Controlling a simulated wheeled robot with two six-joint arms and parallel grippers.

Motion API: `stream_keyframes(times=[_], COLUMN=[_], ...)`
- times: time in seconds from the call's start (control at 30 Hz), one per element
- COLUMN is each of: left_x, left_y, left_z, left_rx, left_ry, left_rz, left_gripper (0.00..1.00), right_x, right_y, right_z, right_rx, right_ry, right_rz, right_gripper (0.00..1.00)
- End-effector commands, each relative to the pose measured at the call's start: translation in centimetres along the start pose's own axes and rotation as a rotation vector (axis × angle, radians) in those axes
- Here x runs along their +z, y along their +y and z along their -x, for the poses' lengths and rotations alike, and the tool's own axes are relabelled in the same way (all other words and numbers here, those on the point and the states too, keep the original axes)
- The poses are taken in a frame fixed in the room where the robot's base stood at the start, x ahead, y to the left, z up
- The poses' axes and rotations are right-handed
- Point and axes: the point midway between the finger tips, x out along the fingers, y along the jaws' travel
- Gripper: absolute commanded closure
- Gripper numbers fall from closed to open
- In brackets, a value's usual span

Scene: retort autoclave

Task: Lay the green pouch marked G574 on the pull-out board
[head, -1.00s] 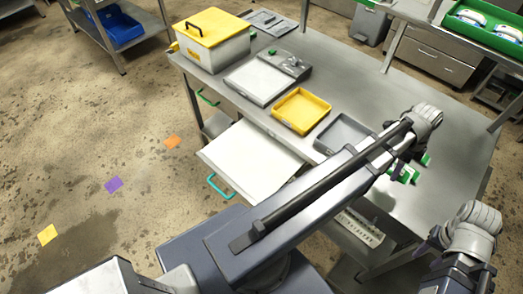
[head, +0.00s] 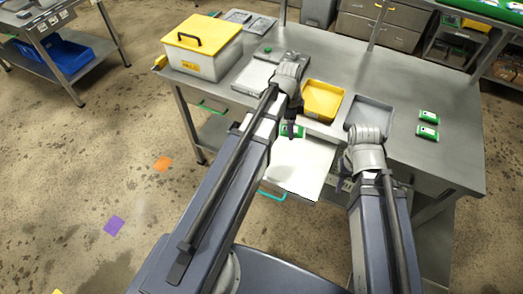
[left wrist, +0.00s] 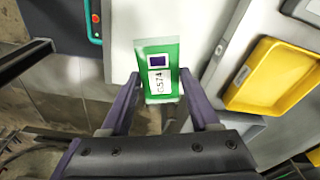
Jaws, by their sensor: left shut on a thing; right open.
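The green pouch marked G574 (left wrist: 158,72) is between the fingers of my left gripper (left wrist: 163,92), which is shut on it. Its label reads G574 beside a dark square. In the head view the pouch (head: 292,131) shows as a small green patch by my left gripper (head: 291,127). The white pull-out board (head: 300,165) juts from the table's front, below the held pouch. The board (left wrist: 190,20) also shows behind the pouch in the left wrist view. I cannot tell the exact gap between them. My right gripper (head: 345,182) is open, right of the board.
Two more green pouches (head: 428,124) lie on the right of the steel table (head: 455,150). A yellow tray (head: 321,100) and grey tray (head: 372,108) stand behind the board. A yellow-lidded box (head: 203,45) is at the left. The board's teal handle (head: 271,196) sticks out in front.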

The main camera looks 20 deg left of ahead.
Motion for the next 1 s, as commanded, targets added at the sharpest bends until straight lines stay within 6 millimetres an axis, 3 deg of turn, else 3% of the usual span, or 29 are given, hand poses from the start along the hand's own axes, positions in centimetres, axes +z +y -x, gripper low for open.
stream_keyframes(times=[0.3, 0.5, 0.73, 1.0], left_x=[0.2, 0.3, 0.3, 0.8], left_y=[-0.1, 0.0, 0.0, 0.0], left_z=[-4.7, -5.8, -6.4, -10.4], left_rx=[0.025, 0.037, 0.038, 0.038], left_ry=[-0.001, 0.000, 0.000, 0.000], left_rz=[-0.206, -0.308, -0.314, -0.313], left_gripper=[0.58, 0.58, 0.58, 0.58], right_x=[-0.3, -0.3, -0.4, -0.6], right_y=[-0.4, -0.5, -0.6, -1.0], right_z=[-4.7, -5.8, -6.4, -10.3], right_rx=[0.000, 0.000, 0.000, 0.000], right_ry=[0.000, 0.000, 0.000, 0.000], right_rz=[-0.001, -0.001, -0.001, -0.001], right_gripper=[0.53, 0.53, 0.53, 0.53])
